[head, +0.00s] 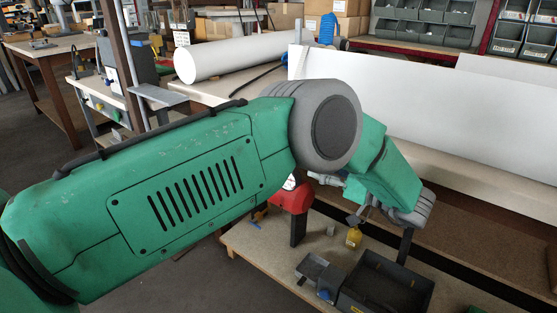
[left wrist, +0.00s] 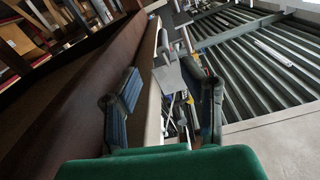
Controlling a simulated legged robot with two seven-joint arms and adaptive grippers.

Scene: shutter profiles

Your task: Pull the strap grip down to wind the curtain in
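My left arm crosses the head view from the left. Its gripper cannot be made out clearly there behind the forearm. In the left wrist view my left gripper (left wrist: 170,88) is open, with two blue-padded dark fingers spread apart. A grey square plate (left wrist: 168,78) on a light rod shows between and beyond the fingers; I cannot tell whether it is the strap grip or whether it lies within reach. No strap is clearly seen. In the head view a long white panel (head: 430,95) runs to the right; I cannot tell whether it is the curtain. My right gripper is not in view.
A white roll (head: 235,57) lies on the bench behind my arm. A red gauge stand (head: 291,196), a yellow bottle (head: 354,237) and a dark tray (head: 385,286) are on the lower table. Bins (head: 435,22) line the back. Grey slats (left wrist: 260,65) show in the wrist view.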

